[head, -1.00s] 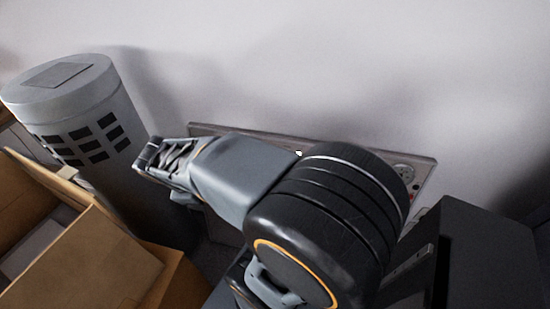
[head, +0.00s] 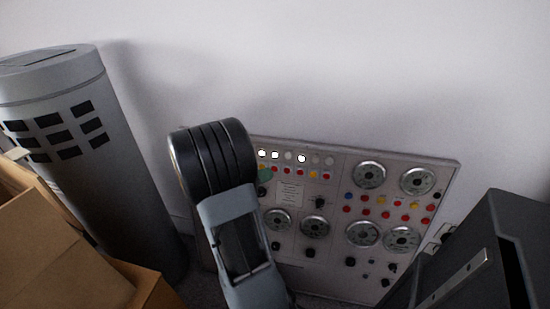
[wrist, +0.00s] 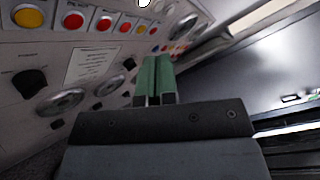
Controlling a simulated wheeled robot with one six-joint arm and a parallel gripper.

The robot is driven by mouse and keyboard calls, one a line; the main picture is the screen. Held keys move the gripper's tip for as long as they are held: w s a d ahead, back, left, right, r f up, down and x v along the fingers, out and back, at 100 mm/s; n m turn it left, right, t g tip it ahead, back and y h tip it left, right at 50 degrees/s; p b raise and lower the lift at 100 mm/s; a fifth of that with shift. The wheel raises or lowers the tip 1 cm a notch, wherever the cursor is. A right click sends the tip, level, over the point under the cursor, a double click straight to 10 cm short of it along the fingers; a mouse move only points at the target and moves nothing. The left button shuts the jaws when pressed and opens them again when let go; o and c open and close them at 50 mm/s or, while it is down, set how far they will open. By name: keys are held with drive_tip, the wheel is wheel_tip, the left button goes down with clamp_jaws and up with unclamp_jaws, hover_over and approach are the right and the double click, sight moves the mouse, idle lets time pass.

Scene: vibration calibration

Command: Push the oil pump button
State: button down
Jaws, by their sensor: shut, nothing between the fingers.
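The control panel (head: 335,262) leans near the wall and carries rows of red and yellow buttons, white lamps, dials and knobs. One button row (head: 300,173) lies just right of my arm in the head view. In the wrist view the row runs from a yellow button (wrist: 28,17) past a red button (wrist: 73,20) to smaller-looking ones farther off. The labels are too blurred to tell which is the oil pump button. My gripper (wrist: 155,75) has green fingers, shut and empty, in front of the panel. Contact with a button cannot be made out.
A grey cylinder (head: 125,185) with dark vents stands left. Cardboard boxes (head: 60,255) fill the lower left. A black cabinet (head: 480,250) stands close at the right, also visible as a dark surface (wrist: 250,75) in the wrist view. The wall (head: 320,70) above the panel is bare.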

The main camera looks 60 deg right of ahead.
sight(275, 155)
drive_tip(key=w+d+f+b, duration=0.1)
drive_tip(key=w+d+b, duration=0.1)
drive_tip(key=d, duration=0.6)
drive_tip(key=shift+w+f+b, duration=0.3)
drive_tip(key=shift+f+b, duration=0.05)
drive_tip(key=shift+d+p, duration=0.3)
idle(2.0)
drive_tip(key=shift+w+d+f, duration=0.1)
drive_tip(key=shift+w+d, duration=0.05)
drive_tip(key=shift+d, duration=0.05)
drive_tip(key=shift+w+d+f+p, duration=0.1)
drive_tip(key=shift+d+p, duration=0.25)
idle(0.8)
drive_tip(key=shift+a, duration=0.1)
drive_tip(key=shift+s+a+r+p, duration=0.2)
drive_tip(key=shift+s+a+p, duration=0.05)
drive_tip(key=shift+a+p, duration=0.35)
